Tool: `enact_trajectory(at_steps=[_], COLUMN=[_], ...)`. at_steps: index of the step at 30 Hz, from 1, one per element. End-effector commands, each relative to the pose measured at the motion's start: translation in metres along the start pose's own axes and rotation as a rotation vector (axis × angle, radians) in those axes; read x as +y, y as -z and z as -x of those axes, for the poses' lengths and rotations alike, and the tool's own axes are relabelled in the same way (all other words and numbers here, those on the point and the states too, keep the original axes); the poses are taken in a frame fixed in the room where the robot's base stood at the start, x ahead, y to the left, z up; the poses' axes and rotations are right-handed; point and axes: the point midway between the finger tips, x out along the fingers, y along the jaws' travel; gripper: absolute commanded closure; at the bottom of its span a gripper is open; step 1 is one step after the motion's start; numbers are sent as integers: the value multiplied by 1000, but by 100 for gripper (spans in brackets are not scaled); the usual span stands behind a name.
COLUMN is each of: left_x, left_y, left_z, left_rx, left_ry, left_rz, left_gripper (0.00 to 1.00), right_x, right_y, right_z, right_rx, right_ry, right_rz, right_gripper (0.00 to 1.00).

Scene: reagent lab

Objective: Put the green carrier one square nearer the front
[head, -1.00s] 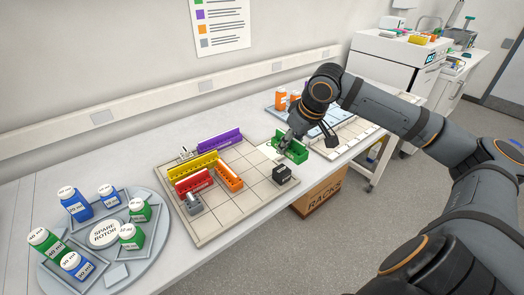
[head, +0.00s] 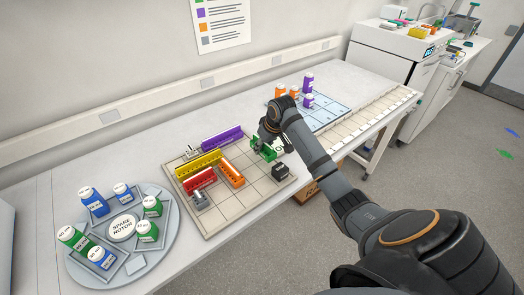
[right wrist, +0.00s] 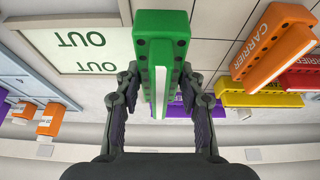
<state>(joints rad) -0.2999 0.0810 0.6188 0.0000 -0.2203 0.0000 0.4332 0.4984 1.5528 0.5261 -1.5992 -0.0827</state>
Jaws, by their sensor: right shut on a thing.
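The green carrier (head: 270,154) is in the jaws of my right gripper (head: 264,141), at the right back part of the gridded board (head: 250,202). In the right wrist view the carrier (right wrist: 161,28) stands between the two fingers of the gripper (right wrist: 159,88), which are shut on it. My arm hides part of it in the head view. I cannot tell whether it touches the board or hangs just above it. My left gripper is not in view.
Purple (head: 222,138), yellow (head: 198,164), red (head: 200,179) and orange (head: 232,174) carriers stand on the board's left part. Free squares lie between orange carrier and black block.

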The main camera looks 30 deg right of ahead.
Motion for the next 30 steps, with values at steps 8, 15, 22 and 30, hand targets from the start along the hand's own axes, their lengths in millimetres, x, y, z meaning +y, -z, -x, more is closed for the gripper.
enact_trajectory(at_steps=[8, 15, 22, 30], left_x=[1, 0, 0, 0], left_y=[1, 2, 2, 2], left_z=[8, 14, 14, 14], left_rx=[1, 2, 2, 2], left_ry=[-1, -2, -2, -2], left_rz=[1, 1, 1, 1], left_gripper=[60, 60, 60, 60], right_x=[-1, 0, 0, 0], right_y=[2, -8, -9, -10], right_z=[-16, -39, -40, -42], right_rx=[-2, 2, 2, 1], right_ry=[2, -1, 0, 0], right_rz=[0, 2, 1, 1], right_gripper=[96, 96, 96, 38])
